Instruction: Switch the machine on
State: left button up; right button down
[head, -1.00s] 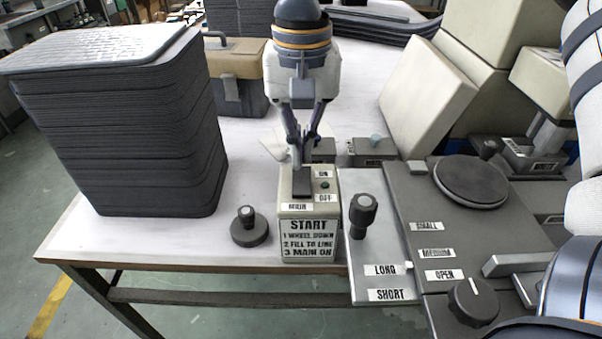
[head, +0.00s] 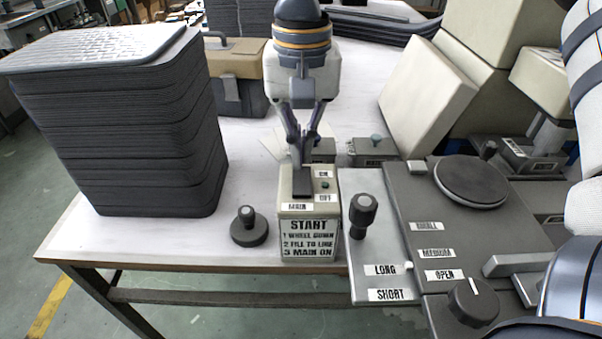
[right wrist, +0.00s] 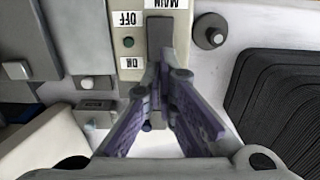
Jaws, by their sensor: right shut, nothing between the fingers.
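The main switch box (head: 309,212) stands at the front edge of the table in the head view. Its face reads START with three numbered lines. On its top are a dark switch lever (head: 302,187), ON and OFF labels, a MAIN label and a small green lamp (head: 325,185); I cannot tell if the lamp is lit. My right gripper (head: 303,163) is shut and empty, pointing down at the lever's ON end. In the right wrist view its fingertips meet over the dark lever strip (right wrist: 159,38); I cannot tell if they touch. My left gripper is not in view.
A small knobbed disc (head: 249,228) sits left of the box. Close on the right are a black-knobbed lever (head: 362,214) on a LONG/SHORT plate and a grey machine panel (head: 440,210) with a dial (head: 473,301). A tall stack of dark trays (head: 130,130) stands left.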

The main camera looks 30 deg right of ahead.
jog(key=shift+f, duration=1.15)
dwell(0.4)
jog(key=shift+r, duration=3.55)
jog(key=shift+f, duration=0.1)
